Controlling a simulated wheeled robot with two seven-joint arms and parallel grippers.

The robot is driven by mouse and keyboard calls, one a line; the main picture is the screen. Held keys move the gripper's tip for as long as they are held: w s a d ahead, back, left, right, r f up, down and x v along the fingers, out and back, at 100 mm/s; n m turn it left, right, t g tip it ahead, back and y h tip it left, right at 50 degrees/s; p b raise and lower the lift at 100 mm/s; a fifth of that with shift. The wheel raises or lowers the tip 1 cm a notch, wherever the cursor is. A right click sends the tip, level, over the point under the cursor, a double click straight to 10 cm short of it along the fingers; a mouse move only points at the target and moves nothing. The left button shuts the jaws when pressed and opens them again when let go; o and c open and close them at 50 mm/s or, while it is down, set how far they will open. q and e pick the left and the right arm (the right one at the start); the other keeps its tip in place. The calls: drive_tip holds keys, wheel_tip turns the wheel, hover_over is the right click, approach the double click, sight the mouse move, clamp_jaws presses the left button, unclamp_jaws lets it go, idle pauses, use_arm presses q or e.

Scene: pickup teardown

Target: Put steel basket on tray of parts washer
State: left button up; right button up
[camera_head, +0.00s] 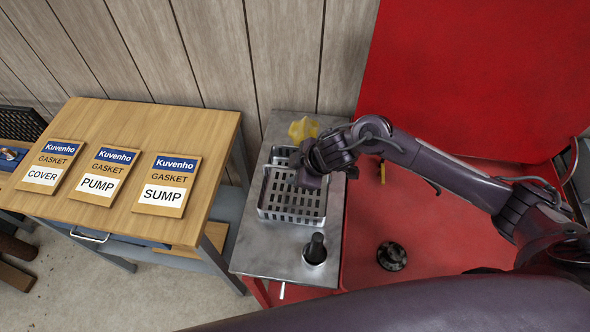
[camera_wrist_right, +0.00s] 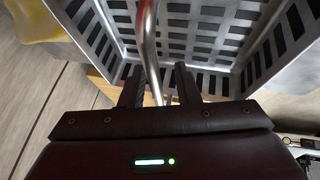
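The steel basket (camera_head: 291,217), a slotted grey box with a wire handle, stands on a grey metal side shelf (camera_head: 266,262). My right gripper (camera_head: 308,180) is over the basket, partly hiding its upper part. In the right wrist view, the two fingers (camera_wrist_right: 160,88) stand either side of the basket's handle (camera_wrist_right: 149,45), with a gap beside the rod, so the gripper looks open around it. The basket's slotted walls (camera_wrist_right: 105,48) also show there. The parts washer's red tray (camera_head: 360,245) lies right of the shelf, below its raised red lid (camera_head: 460,70). My left gripper is out of view.
A black round part (camera_head: 391,256) lies on the red tray. A dark-handled item in a cup (camera_head: 315,250) stands in front of the basket, and a yellow object (camera_head: 302,129) behind it. A wooden table (camera_head: 150,125) with gasket packets is at left. Much of the tray is bare.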

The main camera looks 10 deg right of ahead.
drive_tip(key=shift+r, duration=0.1)
drive_tip(key=v, duration=1.2)
idle(0.4)
